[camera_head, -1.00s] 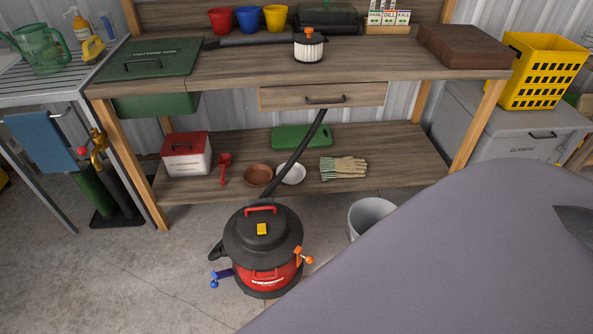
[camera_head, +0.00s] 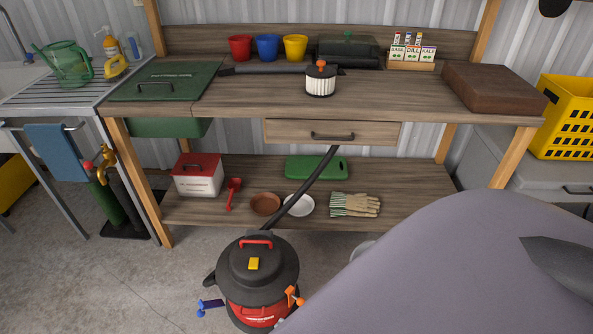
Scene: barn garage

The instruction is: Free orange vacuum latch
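The red and black shop vacuum (camera_head: 258,280) stands on the concrete floor in front of the workbench. Its orange latch (camera_head: 293,297) is on the right side of the drum, close to the edge of the large grey shape in front. A blue latch (camera_head: 209,305) sticks out on the left side. The lid has a red handle (camera_head: 256,241) and a yellow piece on top. A black hose rises from the vacuum across the lower shelf to the bench. Neither gripper is in view.
The workbench (camera_head: 226,93) carries a white filter with an orange knob (camera_head: 320,80), pots and a brown block. Its lower shelf (camera_head: 395,180) holds a red-lidded box, gloves and dishes. A large grey rounded shape (camera_head: 430,265) covers the lower right. Floor left of the vacuum is clear.

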